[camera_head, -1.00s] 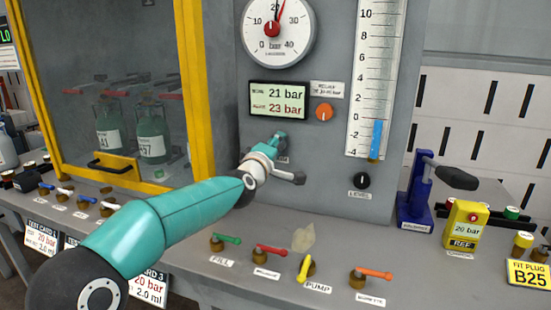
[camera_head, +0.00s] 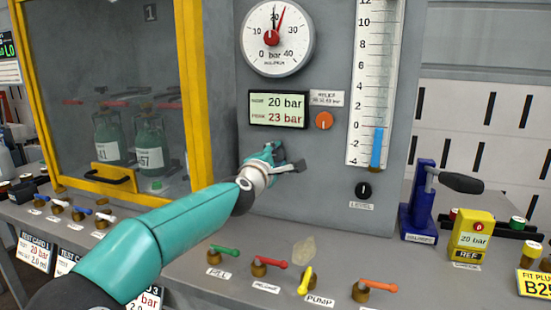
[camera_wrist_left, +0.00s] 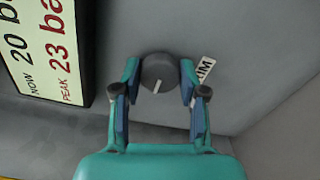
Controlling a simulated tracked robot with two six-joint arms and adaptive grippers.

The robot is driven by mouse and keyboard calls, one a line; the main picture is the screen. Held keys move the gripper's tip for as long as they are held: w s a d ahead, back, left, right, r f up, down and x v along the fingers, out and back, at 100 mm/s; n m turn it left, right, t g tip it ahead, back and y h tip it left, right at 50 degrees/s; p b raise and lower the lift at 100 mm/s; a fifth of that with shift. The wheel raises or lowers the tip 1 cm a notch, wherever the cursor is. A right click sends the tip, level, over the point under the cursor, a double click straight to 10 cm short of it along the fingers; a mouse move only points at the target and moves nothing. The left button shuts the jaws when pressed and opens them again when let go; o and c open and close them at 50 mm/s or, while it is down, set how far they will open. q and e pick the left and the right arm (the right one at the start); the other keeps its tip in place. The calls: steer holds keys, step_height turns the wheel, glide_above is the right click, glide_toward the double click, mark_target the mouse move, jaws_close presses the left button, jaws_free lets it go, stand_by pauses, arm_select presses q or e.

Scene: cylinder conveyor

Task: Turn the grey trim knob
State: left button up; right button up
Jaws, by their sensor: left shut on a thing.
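The grey trim knob (camera_wrist_left: 158,70) shows in the left wrist view on the grey panel, with a pale pointer line on its face. A partly covered label reading "...IM" (camera_wrist_left: 205,70) is beside it. My left gripper (camera_wrist_left: 159,80) has one finger on each side of the knob and is shut on it. In the head view my left gripper (camera_head: 270,160) is at the panel below the display and hides the knob. The display (camera_head: 278,109) reads 20 bar now and 23 bar peak. My right gripper is not in view.
An orange relief knob (camera_head: 323,121) is right of the display, and a black level knob (camera_head: 363,190) is lower right. A round gauge (camera_head: 277,38) is above. Several coloured valve levers (camera_head: 307,280) stand on the bench below. A yellow-framed cabinet (camera_head: 197,100) is left.

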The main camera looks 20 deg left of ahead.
arm_select(q)
steer(key=shift+a+f, duration=0.15)
steer(key=shift+f, duration=0.15)
steer(key=o, duration=1.1)
steer(key=shift+o, duration=0.2)
steer(key=shift+r, duration=0.1)
steer(key=shift+s+r, duration=0.1)
steer(key=shift+s, duration=0.25)
steer(key=s, duration=1.1)
steer(key=shift+s+a, duration=0.15)
steer(key=shift+a, duration=0.05)
